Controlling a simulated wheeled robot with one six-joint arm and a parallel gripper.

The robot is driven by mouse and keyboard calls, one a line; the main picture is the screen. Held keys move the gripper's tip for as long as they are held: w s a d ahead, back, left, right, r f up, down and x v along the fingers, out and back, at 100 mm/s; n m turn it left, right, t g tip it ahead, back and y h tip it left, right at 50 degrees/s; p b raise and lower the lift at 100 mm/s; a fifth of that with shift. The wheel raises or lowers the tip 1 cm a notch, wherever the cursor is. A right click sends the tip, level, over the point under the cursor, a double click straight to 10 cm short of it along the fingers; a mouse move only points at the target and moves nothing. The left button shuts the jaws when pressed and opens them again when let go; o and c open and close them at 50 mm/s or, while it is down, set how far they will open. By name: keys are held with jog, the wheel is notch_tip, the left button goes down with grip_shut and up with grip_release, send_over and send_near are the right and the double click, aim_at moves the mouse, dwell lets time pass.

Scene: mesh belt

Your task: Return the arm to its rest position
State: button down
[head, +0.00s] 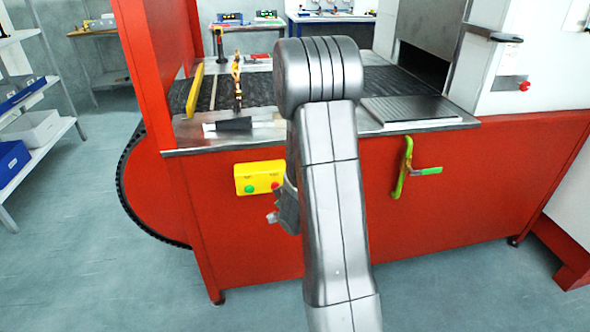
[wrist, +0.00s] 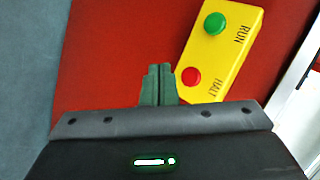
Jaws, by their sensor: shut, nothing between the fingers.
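My gripper (wrist: 158,72) is shut and empty, its two fingers side by side in the wrist view. In the head view my gripper (head: 272,217) shows partly behind my arm, in front of the red machine side. The arm is raised and bent in the middle of the head view. The yellow control box (head: 259,178) is just above the gripper there. In the wrist view the yellow box (wrist: 222,50) carries a green RUN button (wrist: 214,23) and a red HALT button (wrist: 191,76), beyond the fingertips to the right. Whether the fingers are near its surface I cannot tell.
The red machine (head: 430,205) with its dark mesh belt (head: 262,88) fills the middle. A dark-handled tool (head: 232,125) lies on the metal ledge. Shelves (head: 40,130) stand at left. Floor at lower left is clear.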

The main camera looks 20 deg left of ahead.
jog(key=shift+w+a+f+b, duration=0.15)
jog(key=shift+w+a+b, duration=0.2)
jog(key=shift+w+b, duration=0.2)
jog(key=shift+w+a+f+b, duration=0.1)
jog(key=shift+w+a+b, duration=0.2)
jog(key=shift+w+b, duration=0.25)
jog(key=shift+s+b, duration=0.15)
jog(key=shift+b, duration=0.65)
jog(key=s+d, duration=0.3)
jog(key=s, duration=0.2)
jog(key=shift+s+d+r, duration=0.15)
jog(key=shift+r, duration=0.05)
jog(key=w+a+p, duration=0.3)
jog(key=w, duration=0.2)
jog(key=shift+w+a+r, duration=0.15)
jog(key=shift+w+r, duration=0.1)
